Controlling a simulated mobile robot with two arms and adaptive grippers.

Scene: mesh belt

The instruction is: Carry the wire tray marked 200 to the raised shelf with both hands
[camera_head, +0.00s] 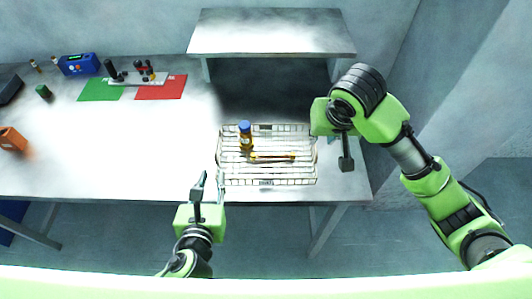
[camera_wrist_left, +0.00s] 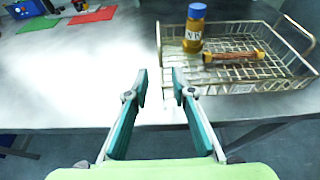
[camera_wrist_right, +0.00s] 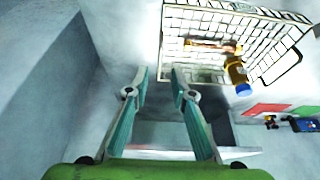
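The wire tray (camera_head: 290,181) sits on the table, with end handles at its left and right. Its small labels are unreadable. Inside, an amber bottle with a blue cap (camera_head: 246,138) stands upright, and a brown tube (camera_head: 272,157) lies on the mesh. My left gripper (camera_head: 203,178) is open and empty, just left of the tray's near left corner; its two fingers are apart in the left wrist view (camera_wrist_left: 159,80). My right gripper (camera_head: 347,163) is to the right of the tray, apart from it, and open and empty in the right wrist view (camera_wrist_right: 160,78).
The raised shelf (camera_head: 270,35) stands at the back, behind the tray. Green (camera_head: 100,90) and red (camera_head: 161,87) mats, a small rack (camera_head: 138,78), a blue box (camera_head: 79,64) and an orange block (camera_head: 12,139) are on the left. The table between is clear.

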